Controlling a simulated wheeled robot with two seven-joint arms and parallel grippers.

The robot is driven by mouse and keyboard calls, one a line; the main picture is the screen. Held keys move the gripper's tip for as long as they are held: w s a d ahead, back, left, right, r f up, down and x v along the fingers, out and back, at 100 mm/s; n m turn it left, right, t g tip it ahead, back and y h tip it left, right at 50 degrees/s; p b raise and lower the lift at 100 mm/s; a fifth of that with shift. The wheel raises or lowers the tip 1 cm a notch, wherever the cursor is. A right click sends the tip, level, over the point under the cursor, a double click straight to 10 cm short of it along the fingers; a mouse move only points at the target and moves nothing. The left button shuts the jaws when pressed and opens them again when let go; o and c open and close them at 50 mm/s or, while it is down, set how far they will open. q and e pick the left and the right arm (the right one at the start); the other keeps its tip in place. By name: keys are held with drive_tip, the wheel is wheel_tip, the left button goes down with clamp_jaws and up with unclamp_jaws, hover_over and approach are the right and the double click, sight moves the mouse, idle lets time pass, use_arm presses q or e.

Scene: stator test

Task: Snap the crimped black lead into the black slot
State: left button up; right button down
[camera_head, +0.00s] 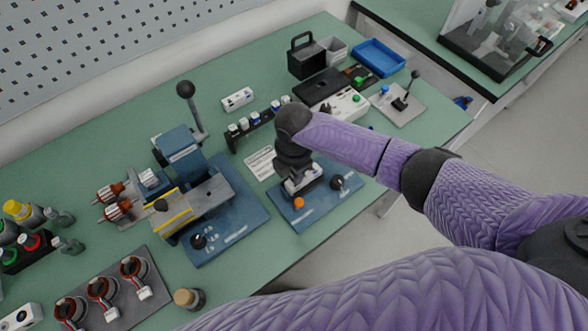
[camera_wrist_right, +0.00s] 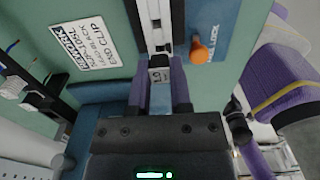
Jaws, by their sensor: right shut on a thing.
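My right gripper (camera_head: 297,178) points down over a small blue fixture plate (camera_head: 322,211). In the right wrist view its two purple fingers (camera_wrist_right: 160,88) are close together around a small pale piece (camera_wrist_right: 159,75) with dark marks. I cannot tell whether this is the crimped end of the black lead. A white block (camera_head: 304,187) stands on the plate under the gripper. In the wrist view a long pale holder with a dark slot (camera_wrist_right: 155,12) lies just beyond the fingertips. The held piece appears at its near end; contact is unclear. My left gripper is not in view.
An orange knob (camera_head: 299,203) and a black knob (camera_head: 337,181) are beside the white block. A printed card (camera_head: 261,163) lies to the left. A blue lever press (camera_head: 180,150) stands further left, and a black rack (camera_head: 250,128) of small parts behind. The front table edge is near.

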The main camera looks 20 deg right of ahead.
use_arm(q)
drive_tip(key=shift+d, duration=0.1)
use_arm(e)
drive_tip(key=c, duration=0.6)
unclamp_jaws()
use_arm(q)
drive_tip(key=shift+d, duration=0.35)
use_arm(e)
drive_tip(key=shift+o, duration=0.7)
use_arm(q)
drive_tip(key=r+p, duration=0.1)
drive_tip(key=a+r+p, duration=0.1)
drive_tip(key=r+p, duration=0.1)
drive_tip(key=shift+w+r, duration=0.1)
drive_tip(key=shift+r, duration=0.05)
use_arm(e)
wheel_tip(320, 180, up, 10)
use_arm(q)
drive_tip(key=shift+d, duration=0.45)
use_arm(e)
drive_tip(key=shift+f, duration=0.1)
